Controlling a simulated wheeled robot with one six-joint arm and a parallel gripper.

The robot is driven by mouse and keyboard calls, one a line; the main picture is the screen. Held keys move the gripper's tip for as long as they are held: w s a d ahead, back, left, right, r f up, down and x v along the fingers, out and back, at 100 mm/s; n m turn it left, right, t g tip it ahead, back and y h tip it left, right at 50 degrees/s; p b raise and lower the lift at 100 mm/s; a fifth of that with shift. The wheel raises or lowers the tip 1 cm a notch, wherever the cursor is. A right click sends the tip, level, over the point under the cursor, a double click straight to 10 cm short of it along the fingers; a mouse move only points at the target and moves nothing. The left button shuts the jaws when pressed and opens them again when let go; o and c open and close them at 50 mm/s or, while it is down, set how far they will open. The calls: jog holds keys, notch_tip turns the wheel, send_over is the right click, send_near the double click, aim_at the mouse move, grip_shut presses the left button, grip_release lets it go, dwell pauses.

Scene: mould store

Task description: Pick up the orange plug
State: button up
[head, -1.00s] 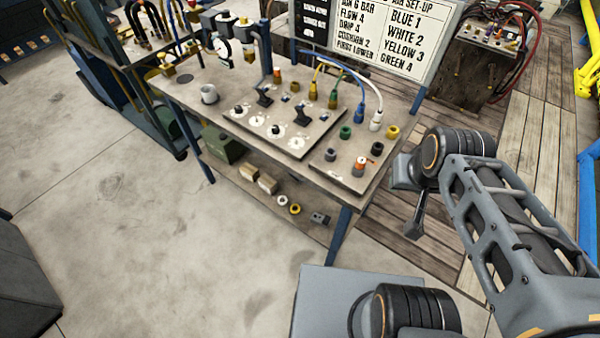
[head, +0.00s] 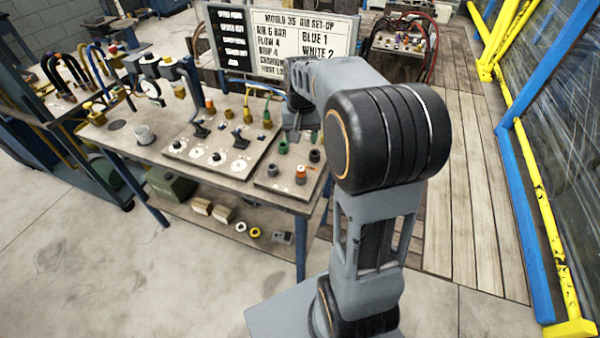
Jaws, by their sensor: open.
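Two orange pieces show on the bench. One orange piece (head: 210,106) stands upright at the back of the switch panel. The other orange piece (head: 300,172) sits on a dark round base at the front of the right-hand socket panel (head: 270,185). I cannot tell from their shape which is the plug. My gripper (head: 292,134) is open and hangs over the bench near the right end of the switch panel, between the two orange pieces. It is small in view, and my arm hides part of the bench and sockets behind it.
The switch panel (head: 205,160) carries knobs and black levers. A set-up board (head: 285,35) rises behind. Boxes and rings lie on the lower shelf (head: 190,222). Blue and yellow posts (head: 535,215) stand at right.

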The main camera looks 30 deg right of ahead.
send_over(301, 168)
notch_tip(301, 168, down, 8)
jog(key=shift+r, duration=0.1)
jog(key=shift+f+p, duration=0.8)
jog(key=shift+f, duration=2.25)
jog(key=c, duration=1)
